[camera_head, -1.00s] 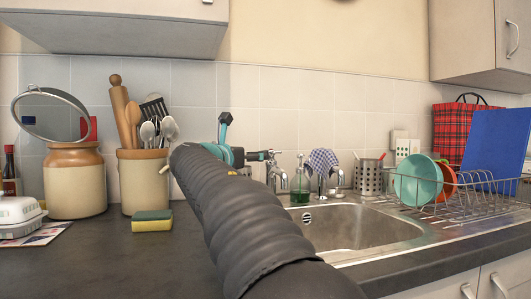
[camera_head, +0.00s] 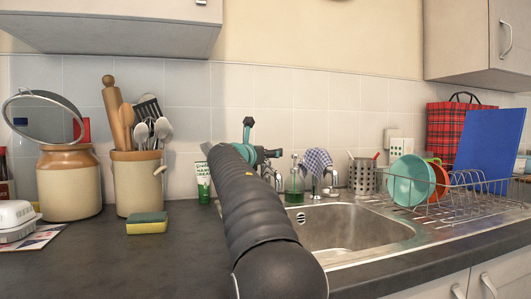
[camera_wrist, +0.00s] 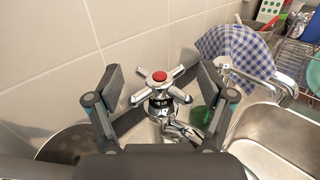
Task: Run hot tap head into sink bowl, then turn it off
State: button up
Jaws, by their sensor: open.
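The hot tap head (camera_wrist: 160,77) is a chrome cross handle with a red centre cap, in the middle of the wrist view. My gripper (camera_wrist: 161,88) is open, with one finger on each side of the tap head. Gaps show between the fingers and the handle's arms. In the head view my gripper (camera_head: 268,153) is at the tap's top, partly hidden by my arm. The steel sink bowl (camera_head: 350,228) lies in front of the taps; part of the sink shows at right in the wrist view (camera_wrist: 275,140). I see no water stream; the spout's end is unclear.
A blue checked cloth (camera_head: 316,160) hangs over the other tap. A green soap bottle (camera_head: 295,187) stands between the taps. A green-white tube (camera_head: 203,181) and utensil crock (camera_head: 138,188) stand left. A dish rack (camera_head: 450,190) is right. The tiled wall (camera_wrist: 60,50) is close.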

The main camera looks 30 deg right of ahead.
jog(key=c, duration=1.2)
jog(key=shift+o, duration=0.2)
jog(key=shift+s+d+r+n+t+y+p, duration=0.1)
jog(key=shift+n+t+y+p, duration=0.2)
jog(key=shift+n+t+y, duration=1.1)
jog(key=shift+n+t, duration=0.1)
jog(key=shift+t, duration=0.4)
jog(key=o, duration=1.2)
jog(key=shift+c, duration=0.2)
